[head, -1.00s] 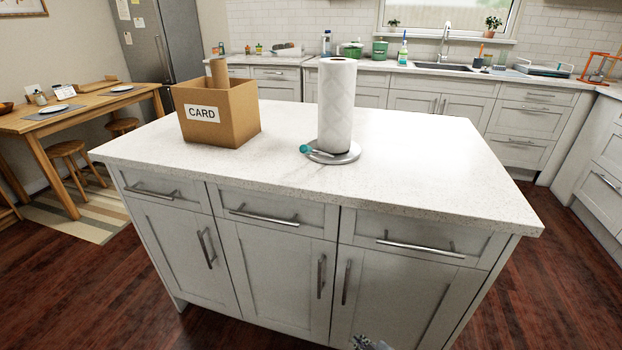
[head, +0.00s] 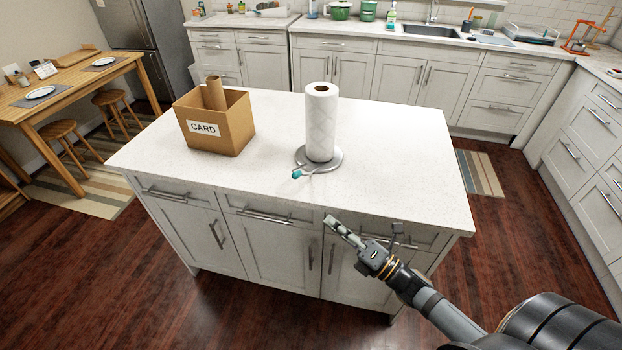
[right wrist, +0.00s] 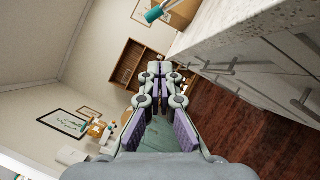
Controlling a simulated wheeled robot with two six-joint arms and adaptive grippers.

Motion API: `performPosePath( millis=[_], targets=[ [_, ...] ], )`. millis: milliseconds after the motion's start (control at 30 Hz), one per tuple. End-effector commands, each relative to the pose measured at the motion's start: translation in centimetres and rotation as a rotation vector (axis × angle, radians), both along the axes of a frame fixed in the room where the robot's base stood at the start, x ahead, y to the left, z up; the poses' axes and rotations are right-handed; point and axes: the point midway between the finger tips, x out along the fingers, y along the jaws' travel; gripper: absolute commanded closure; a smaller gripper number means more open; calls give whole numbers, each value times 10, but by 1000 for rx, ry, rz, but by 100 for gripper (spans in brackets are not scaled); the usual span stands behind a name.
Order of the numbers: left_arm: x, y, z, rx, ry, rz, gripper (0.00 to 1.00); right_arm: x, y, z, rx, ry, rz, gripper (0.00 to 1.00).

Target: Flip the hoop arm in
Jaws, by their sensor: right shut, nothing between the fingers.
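A white paper towel roll (head: 321,128) stands upright on a round grey holder base (head: 333,161) on the island. The hoop arm (head: 297,173) has a teal tip and sticks out from the base toward the island's front edge. The teal tip (right wrist: 153,14) also shows at the top of the right wrist view. My right gripper (head: 335,222) is shut and empty, in front of the island's front edge and apart from the hoop arm. Its closed fingers (right wrist: 160,72) show in the right wrist view. My left gripper is out of view.
A cardboard box (head: 229,135) marked CARD stands left of the roll, with a brown tube (head: 215,92) in it. The island top (head: 410,165) is clear to the right of the roll. Its front edge and drawer handles lie close to my right gripper.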

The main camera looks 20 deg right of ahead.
Motion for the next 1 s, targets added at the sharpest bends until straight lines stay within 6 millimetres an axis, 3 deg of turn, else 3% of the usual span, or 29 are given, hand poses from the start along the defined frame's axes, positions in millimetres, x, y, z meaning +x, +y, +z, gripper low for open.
performPosePath(
  millis=[267,500,733,800,1000],
  targets=[
    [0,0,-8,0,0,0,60,3,1,-3,3,1,1,100],
    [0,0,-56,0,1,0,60,22,13,-7,2,-3,3,100],
    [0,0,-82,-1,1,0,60,43,24,2,3,-4,-1,100],
    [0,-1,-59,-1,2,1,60,50,24,19,10,-7,-11,100],
    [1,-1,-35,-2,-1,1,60,66,35,20,12,2,-5,100]
  ],
)
